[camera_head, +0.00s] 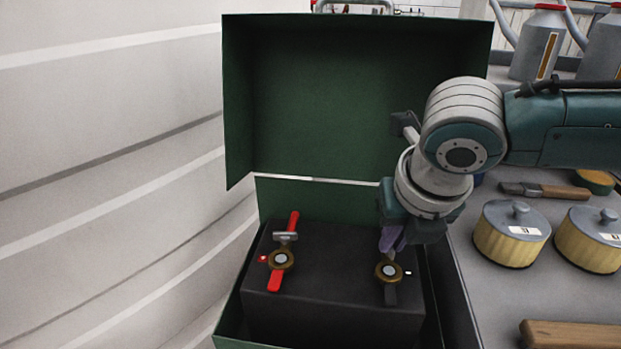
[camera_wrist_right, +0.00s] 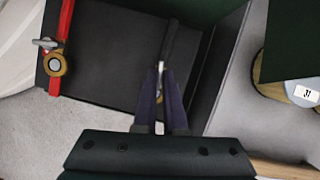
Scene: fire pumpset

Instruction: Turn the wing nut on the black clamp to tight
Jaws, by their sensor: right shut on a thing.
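The black clamp (camera_head: 391,295) lies on the right side of a dark block inside a green case, with a brass ring around a pale centre. My right gripper (camera_head: 391,242) points down at its far part, just behind the ring. Its purple fingers are shut on the wing nut, which is mostly hidden by them. In the right wrist view, the right gripper (camera_wrist_right: 160,80) has a thin silvery bit of the wing nut (camera_wrist_right: 161,68) at its fingertips. The black clamp (camera_wrist_right: 178,45) runs away beyond them. My left gripper is not in view.
A red clamp (camera_head: 275,281) with its silvery wing nut (camera_head: 285,237) sits at the block's left. The green case's raised lid (camera_head: 320,100) stands behind. Round tins (camera_head: 511,240), a brush (camera_head: 545,190) and a wooden handle (camera_head: 570,334) lie on the grey surface at right.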

